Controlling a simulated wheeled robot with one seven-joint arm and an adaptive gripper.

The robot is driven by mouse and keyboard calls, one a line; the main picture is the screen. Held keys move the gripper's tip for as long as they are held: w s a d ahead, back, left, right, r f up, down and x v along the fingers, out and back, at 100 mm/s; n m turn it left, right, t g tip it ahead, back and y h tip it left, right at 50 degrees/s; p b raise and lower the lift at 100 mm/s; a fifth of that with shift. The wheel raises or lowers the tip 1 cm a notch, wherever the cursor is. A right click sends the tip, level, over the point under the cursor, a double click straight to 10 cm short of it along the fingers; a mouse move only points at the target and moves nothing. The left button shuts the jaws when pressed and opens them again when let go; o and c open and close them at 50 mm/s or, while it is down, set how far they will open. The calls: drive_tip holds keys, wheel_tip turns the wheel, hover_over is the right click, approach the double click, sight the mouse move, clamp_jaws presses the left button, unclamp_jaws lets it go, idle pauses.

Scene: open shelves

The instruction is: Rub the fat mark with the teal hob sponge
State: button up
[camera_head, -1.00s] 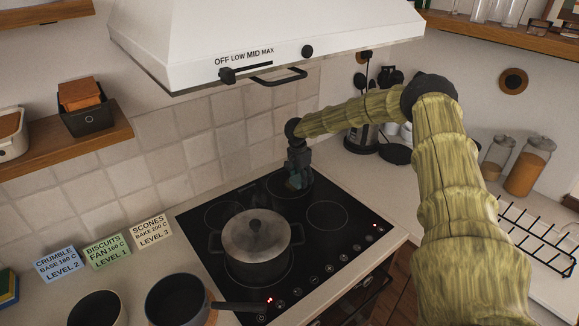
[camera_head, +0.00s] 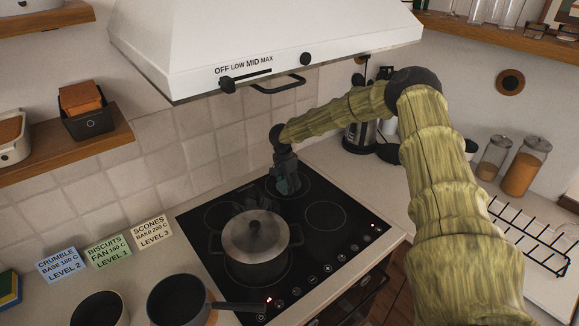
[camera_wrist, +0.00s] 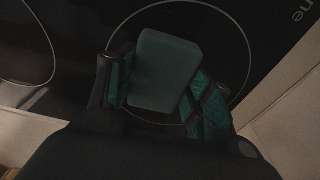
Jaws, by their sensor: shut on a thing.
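My gripper (camera_head: 286,186) points down over the back of the black hob (camera_head: 325,190), behind the lidded pot. In the wrist view, my gripper (camera_wrist: 163,90) has its two green-padded fingers on either side of the teal sponge (camera_wrist: 165,68), shut on it. The sponge is a rounded block, low over or on a ring of the hob; I cannot tell whether it touches the glass. In the head view the sponge is too dark and small to make out clearly. I cannot see the fat mark in either view; the sponge and gripper cover part of the hob.
The lidded pot (camera_head: 256,240) stands on the front left of the hob, close to my gripper. A dark pan (camera_head: 176,300) stands on the left counter. The white hood (camera_head: 265,45) overhangs the hob. Glass jars (camera_head: 525,165) and a wire rack (camera_head: 530,235) are on the right.

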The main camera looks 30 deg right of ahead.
sight(302, 180)
drive_tip(key=shift+w+a+r, duration=0.1)
drive_tip(key=shift+w+a, duration=0.15)
drive_tip(key=shift+a, duration=0.25)
drive_tip(key=d, duration=0.5)
drive_tip(key=shift+b, duration=0.4)
drive_tip(key=shift+w+d+f, duration=0.2)
drive_tip(key=shift+w+d, duration=0.05)
drive_tip(key=shift+d, duration=0.35)
drive_tip(key=shift+d+f+b, duration=0.15)
drive_tip(key=shift+d+b, duration=0.5)
drive_tip(key=shift+d, duration=0.3)
drive_tip(key=shift+a+r, duration=0.35)
drive_tip(key=shift+r, duration=0.05)
drive_tip(key=shift+a+f, duration=0.15)
drive_tip(key=shift+a, duration=0.5)
drive_tip(key=a, duration=0.5)
drive_tip(key=shift+s+a, duration=0.3)
drive_tip(key=shift+d+r+p, duration=0.1)
drive_tip(key=shift+r+p, duration=1.9)
drive_tip(key=shift+r, duration=2.1)
